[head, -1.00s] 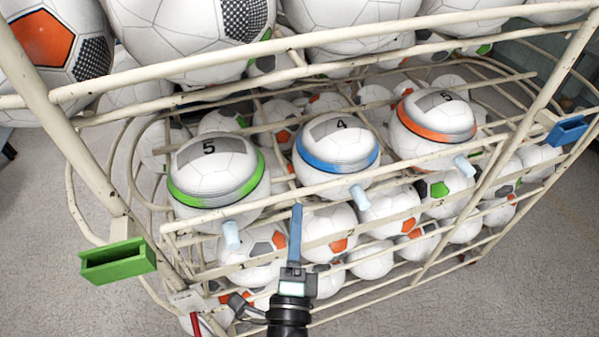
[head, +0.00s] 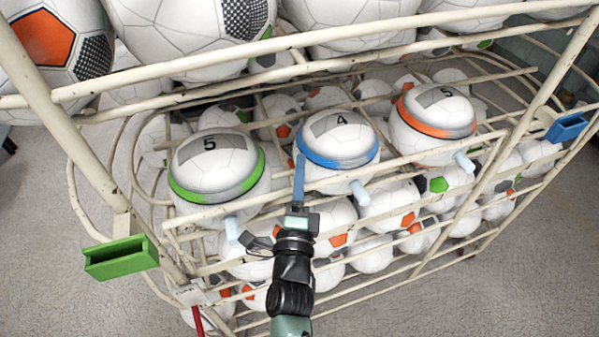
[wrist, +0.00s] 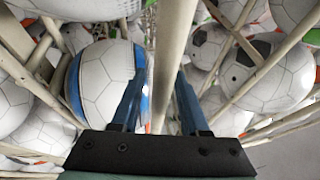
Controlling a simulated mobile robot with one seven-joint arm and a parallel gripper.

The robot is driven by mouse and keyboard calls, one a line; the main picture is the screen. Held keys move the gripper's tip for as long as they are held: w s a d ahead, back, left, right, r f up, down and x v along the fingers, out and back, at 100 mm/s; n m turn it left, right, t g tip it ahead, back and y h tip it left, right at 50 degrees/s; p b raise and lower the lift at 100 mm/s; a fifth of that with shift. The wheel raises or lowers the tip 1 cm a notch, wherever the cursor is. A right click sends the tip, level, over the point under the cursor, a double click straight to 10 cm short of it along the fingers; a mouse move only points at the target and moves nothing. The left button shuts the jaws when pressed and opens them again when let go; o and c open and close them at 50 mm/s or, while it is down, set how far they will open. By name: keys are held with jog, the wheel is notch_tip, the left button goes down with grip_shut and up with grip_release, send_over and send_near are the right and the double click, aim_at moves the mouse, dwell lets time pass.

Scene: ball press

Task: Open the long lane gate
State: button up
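A cream front rail (head: 420,157) crosses the rack in front of three banded balls; I cannot tell for sure whether it is the long lane gate. Light blue pegs stick out at the left (head: 232,230), middle (head: 360,194) and right (head: 464,162). My gripper (head: 299,178) is at the rail, its blue fingers reaching up beside the blue-banded ball (head: 340,150), left of the middle peg. In the wrist view the two fingers (wrist: 160,95) are apart, with a cream bar (wrist: 168,70) seen between them and gaps at its sides. The blue-banded ball (wrist: 100,85) is left of them.
A green bracket (head: 120,257) is on the left post and a blue bracket (head: 566,127) on the right post. A green-banded ball (head: 215,165) and an orange-banded ball (head: 432,125) flank the middle one. An upper rail (head: 290,72) with large balls hangs over.

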grip_shut()
dwell(1.2)
